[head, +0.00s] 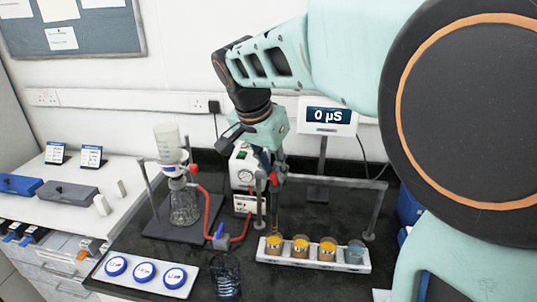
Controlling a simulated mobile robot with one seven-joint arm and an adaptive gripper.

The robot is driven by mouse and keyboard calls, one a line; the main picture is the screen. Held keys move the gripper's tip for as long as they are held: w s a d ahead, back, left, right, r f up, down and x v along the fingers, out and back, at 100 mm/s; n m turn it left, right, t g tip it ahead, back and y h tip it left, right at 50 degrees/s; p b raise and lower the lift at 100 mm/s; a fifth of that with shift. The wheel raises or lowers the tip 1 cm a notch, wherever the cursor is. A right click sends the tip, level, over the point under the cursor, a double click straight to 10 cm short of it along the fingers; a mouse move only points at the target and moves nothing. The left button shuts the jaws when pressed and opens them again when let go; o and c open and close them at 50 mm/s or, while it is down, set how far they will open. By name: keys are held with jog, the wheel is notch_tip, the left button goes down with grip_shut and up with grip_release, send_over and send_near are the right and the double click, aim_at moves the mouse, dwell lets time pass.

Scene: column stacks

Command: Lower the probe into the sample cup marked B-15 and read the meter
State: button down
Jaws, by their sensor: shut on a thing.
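The meter (328,115) stands at the back on a dark post; its screen reads 0 µS. A white rack (314,264) on the black bench holds a row of cups: three with orange-yellow contents, at left (274,246), middle (300,247) and right of middle (327,250), and a clear greyish one (354,252) at the right end. I cannot read any B-15 mark. My gripper (271,178) points down behind and above the rack's left end, shut on a thin dark upright thing, probably the probe (274,208). Its tip is hard to make out; I cannot tell whether it touches a cup.
A grey bar frame (335,182) spans behind the rack. To the left stand a filter flask (184,204) with a red hose and a white gauge box (243,166).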

jog(key=c, duration=1.7)
grip_release()
jog(key=shift+r, duration=0.3)
jog(key=shift+c, duration=0.2)
jog(key=shift+f, duration=0.1)
jog(key=v, duration=1.2)
